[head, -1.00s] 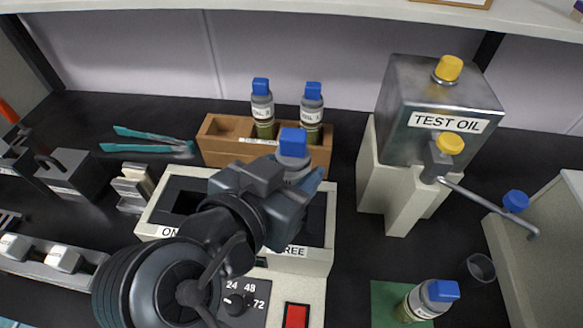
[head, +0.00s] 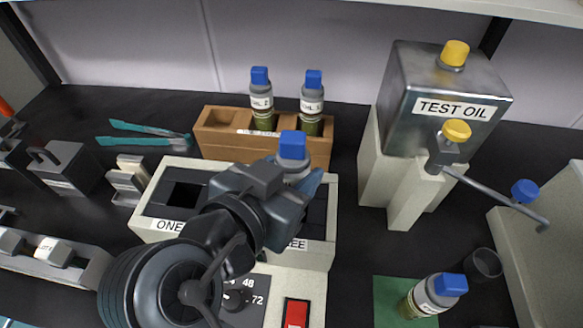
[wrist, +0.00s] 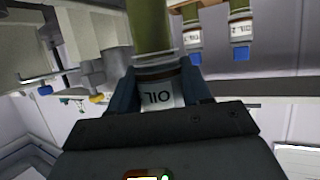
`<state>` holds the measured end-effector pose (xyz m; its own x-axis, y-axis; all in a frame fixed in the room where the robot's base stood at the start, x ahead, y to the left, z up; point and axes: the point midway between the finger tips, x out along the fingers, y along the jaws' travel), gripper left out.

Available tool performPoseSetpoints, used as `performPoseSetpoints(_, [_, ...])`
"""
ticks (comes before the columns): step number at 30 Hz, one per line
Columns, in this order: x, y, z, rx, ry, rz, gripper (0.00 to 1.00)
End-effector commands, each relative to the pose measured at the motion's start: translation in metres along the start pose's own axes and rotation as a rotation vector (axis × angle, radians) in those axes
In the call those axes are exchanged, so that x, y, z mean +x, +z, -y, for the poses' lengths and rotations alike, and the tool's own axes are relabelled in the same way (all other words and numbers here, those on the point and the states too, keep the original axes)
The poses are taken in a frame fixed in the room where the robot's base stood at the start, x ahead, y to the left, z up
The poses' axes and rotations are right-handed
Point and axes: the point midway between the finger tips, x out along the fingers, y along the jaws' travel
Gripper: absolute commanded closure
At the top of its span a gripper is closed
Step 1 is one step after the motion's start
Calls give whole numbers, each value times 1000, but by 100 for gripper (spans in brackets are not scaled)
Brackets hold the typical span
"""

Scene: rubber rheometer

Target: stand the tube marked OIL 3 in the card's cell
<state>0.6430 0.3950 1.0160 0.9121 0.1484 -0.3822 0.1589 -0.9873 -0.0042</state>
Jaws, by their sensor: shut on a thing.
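My gripper (head: 290,190) is shut on a blue-capped tube (head: 292,146), which looks about upright above the back of the pale block (head: 310,258) with cells. In the wrist view the held tube (wrist: 158,97) shows "OIL" and an olive lower part; its number cannot be read. Cell labels ONE (head: 170,226) and, partly covered, THREE (head: 297,245) show on the block's front. The left cell (head: 183,194) looks open and empty; my arm hides the middle. I cannot pick out a card.
A wooden rack (head: 217,139) behind the block holds two blue-capped tubes, with an empty slot at left. A TEST OIL tank (head: 450,95) with a lever stands at right. Another blue-capped tube (head: 430,298) is on a green mat (head: 388,286).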

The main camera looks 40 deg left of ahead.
Motion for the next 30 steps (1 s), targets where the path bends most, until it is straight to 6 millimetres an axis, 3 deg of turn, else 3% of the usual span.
performPoseSetpoints(30, [14,35,0,0,0,-1,100])
